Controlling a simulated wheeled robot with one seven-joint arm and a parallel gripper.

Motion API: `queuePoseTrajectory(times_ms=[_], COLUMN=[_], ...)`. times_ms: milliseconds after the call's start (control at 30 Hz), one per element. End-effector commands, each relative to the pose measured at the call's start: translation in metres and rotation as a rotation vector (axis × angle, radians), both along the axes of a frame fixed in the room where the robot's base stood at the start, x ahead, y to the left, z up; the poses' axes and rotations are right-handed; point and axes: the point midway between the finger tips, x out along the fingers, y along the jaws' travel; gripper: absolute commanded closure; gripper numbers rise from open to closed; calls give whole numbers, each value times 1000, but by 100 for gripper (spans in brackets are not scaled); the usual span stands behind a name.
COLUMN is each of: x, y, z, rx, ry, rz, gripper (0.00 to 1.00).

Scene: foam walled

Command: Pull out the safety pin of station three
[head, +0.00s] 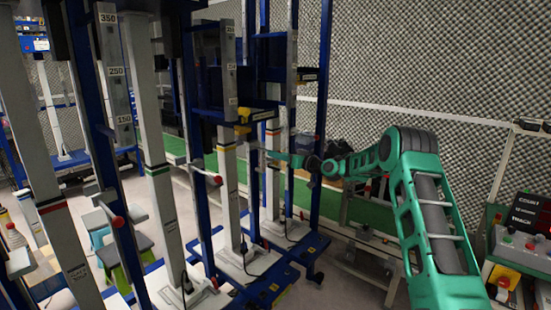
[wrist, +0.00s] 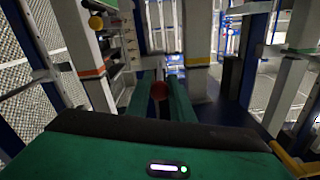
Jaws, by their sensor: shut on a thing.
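My gripper (head: 262,150) reaches in from the right among the tall grey columns, near the yellow-banded column (head: 227,165) and the orange-banded column (head: 272,165). Other red-knobbed pins show at the nearer columns (head: 118,221), (head: 218,180). No station number is readable.
Stools (head: 130,250) stand at the lower left. A control panel (head: 520,240) with buttons is at the far right. A low bench (head: 365,255) stands below my arm. A foam-covered wall is behind.

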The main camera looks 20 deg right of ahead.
Motion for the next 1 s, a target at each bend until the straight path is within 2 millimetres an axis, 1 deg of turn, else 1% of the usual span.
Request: queuePoseTrajectory(times_ms=[100, 133, 167, 200, 500, 633, 767, 1000], x=[-1, -1, -1, -1, -2, -9, -24, -60], y=[-6, -7, -8, -9, -9, -15, -26, -53], z=[0, 0, 0, 0, 0, -1, -1, -1], rx=[3, 2, 2, 2, 4, 3, 4, 4], ry=[2, 2, 2, 2, 3, 4, 5, 5], rz=[-3, -4, -5, -5, -4, -5, -6, -6], gripper=[100, 77, 70, 60, 60, 60, 60, 60])
